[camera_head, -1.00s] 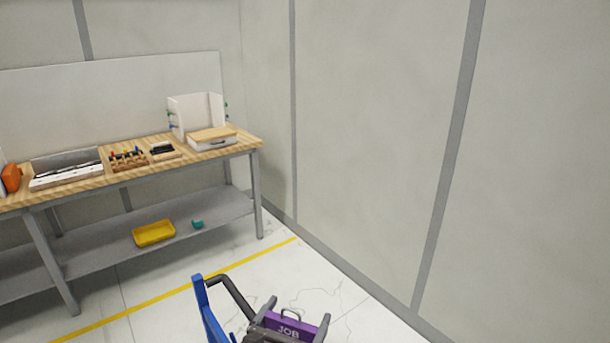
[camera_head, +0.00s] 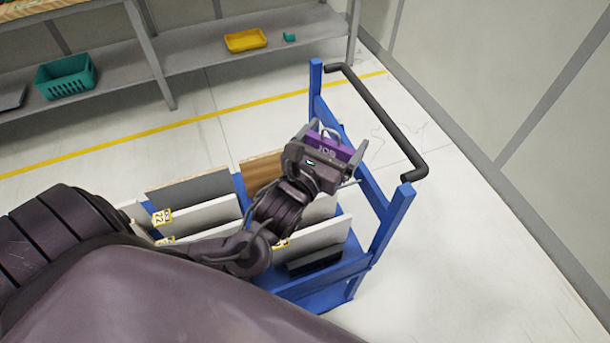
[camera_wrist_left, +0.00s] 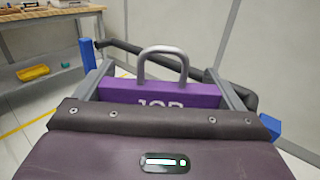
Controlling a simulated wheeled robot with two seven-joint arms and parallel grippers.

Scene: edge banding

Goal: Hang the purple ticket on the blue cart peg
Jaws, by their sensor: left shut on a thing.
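The purple ticket (camera_head: 332,146) is a purple block with white "JOB" lettering and a grey wire loop on top. My left gripper (camera_head: 328,142) is shut on the purple ticket and holds it above the cart's handle end. In the left wrist view the ticket (camera_wrist_left: 160,92) sits between the two grey fingers, its loop upright. The blue cart (camera_head: 372,192) stands below, with blue posts and a dark handle bar (camera_head: 380,120). My right gripper is not in view.
Several panels (camera_head: 200,212) with yellow tags stand upright in the cart under my left arm. A bench with a lower shelf (camera_head: 200,62) holds a teal basket (camera_head: 66,76) and a yellow tray (camera_head: 245,40). Open floor (camera_head: 430,270) lies right of the cart.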

